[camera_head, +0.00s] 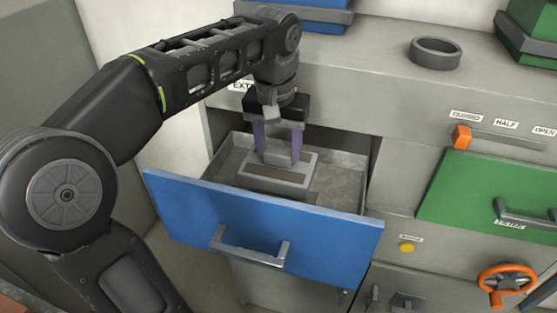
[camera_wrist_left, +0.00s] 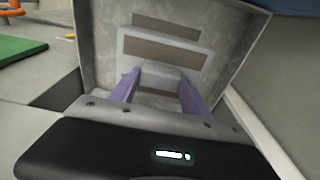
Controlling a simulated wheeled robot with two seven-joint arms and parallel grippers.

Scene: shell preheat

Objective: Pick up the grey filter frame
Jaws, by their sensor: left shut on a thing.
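The grey filter frame (camera_head: 276,180) is a flat light-grey block with brown panels and a raised middle part. It is inside the open blue-fronted drawer (camera_head: 262,222). My left gripper (camera_head: 277,160) reaches down into the drawer from above, its purple fingers shut on the raised part of the frame. In the left wrist view the frame (camera_wrist_left: 193,48) shows between and beyond the fingers (camera_wrist_left: 160,90). Whether the frame touches the drawer floor I cannot tell. My right gripper is not in view.
A green-fronted drawer (camera_head: 470,196) is at the right, below an orange slider (camera_head: 461,136). A grey ring (camera_head: 436,51) lies on the cabinet top. An orange handwheel (camera_head: 507,281) and a yellow button (camera_head: 407,248) are at lower right.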

